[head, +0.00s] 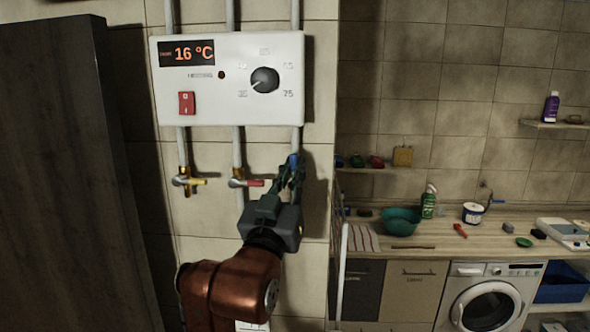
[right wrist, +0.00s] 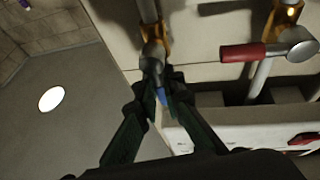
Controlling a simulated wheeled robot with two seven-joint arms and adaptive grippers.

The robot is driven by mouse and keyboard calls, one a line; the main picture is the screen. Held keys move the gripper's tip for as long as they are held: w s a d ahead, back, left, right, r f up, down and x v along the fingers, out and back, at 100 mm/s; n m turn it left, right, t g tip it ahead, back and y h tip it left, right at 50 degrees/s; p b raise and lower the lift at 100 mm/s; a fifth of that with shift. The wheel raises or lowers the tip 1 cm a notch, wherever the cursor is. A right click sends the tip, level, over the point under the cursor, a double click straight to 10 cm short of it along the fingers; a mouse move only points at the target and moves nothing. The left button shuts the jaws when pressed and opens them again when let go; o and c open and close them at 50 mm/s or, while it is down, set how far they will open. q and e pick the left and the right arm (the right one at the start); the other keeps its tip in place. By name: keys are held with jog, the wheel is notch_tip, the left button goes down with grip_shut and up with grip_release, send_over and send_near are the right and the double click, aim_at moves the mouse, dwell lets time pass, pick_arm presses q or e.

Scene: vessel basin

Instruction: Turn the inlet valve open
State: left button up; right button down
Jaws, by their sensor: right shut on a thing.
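A blue-handled valve (head: 293,159) sits on the right pipe below the white heater (head: 228,110). Only a little of its blue handle shows between my fingers. My right gripper (head: 291,170) reaches up from below and is shut on this handle. In the right wrist view, the blue handle (right wrist: 162,96) lies between the dark fingertips of my right gripper (right wrist: 166,92), below the grey and brass valve body. My left gripper is not in view.
The heater display reads 16 °C; a red switch (head: 187,103) and a dark dial (head: 265,80) are on its front. A dark cabinet (head: 70,170) stands at left. A counter (head: 440,240) with a teal basin (head: 401,221) and a washing machine (head: 489,300) are at right.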

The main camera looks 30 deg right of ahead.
jog(key=c, duration=2)
grip_release()
jog(key=shift+c, duration=0.2)
jog(key=v, duration=1.2)
jog(key=shift+a, duration=0.1)
